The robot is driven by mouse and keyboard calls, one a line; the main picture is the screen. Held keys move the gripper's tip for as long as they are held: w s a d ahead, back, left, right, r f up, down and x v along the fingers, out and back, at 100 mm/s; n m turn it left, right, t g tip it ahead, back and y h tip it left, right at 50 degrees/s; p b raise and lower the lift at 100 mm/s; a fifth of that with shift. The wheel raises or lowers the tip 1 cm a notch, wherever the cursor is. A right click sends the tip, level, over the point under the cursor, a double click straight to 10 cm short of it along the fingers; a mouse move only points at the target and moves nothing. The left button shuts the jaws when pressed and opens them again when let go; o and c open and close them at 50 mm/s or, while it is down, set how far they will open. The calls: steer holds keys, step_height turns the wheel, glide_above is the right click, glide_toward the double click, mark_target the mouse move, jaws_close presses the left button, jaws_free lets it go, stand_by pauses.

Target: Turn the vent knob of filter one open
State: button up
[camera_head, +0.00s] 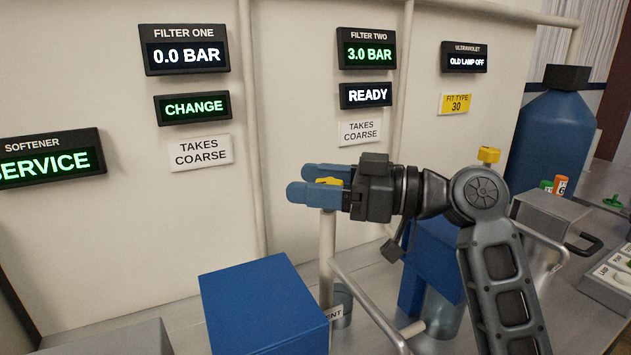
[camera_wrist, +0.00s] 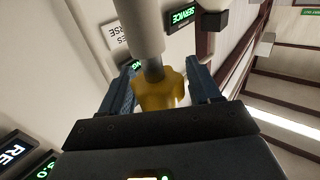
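A yellow lobed vent knob (camera_head: 330,181) sits on top of a pale upright pipe (camera_head: 327,250). My gripper (camera_head: 305,186) reaches it from the right, with one blue finger on each side. In the wrist view the knob (camera_wrist: 158,93) lies between the two fingers (camera_wrist: 160,85), close to both; I cannot tell whether they press on it. The filter one display (camera_head: 185,55) reads 0.0 BAR, and the sign below it (camera_head: 193,107) reads CHANGE.
A blue box (camera_head: 262,300) stands left of the pipe. A second yellow knob (camera_head: 489,155) is behind my arm. Filter two's display (camera_head: 367,54) reads 3.0 BAR, with READY (camera_head: 366,95) below. A blue tank (camera_head: 548,140) stands at right. Space left of my fingertips is clear.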

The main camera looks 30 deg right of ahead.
steer(key=c, duration=0.7)
steer(key=shift+f+n+g+y+b, duration=0.2)
steer(key=shift+n+g+y+b, duration=0.25)
steer(key=shift+b, duration=0.45)
steer(key=shift+c, duration=0.2)
steer(key=shift+r+n+g+b, duration=0.2)
steer(key=shift+n+g+b, duration=0.05)
steer(key=shift+g+b, duration=0.2)
steer(key=shift+s, duration=0.1)
steer(key=o, duration=1)
steer(key=shift+c, duration=0.2)
steer(key=b+v, duration=0.1)
steer(key=v, duration=0.6)
steer(key=shift+s+d+b, duration=0.15)
steer(key=shift+d+b, duration=0.15)
steer(key=shift+b, duration=0.05)
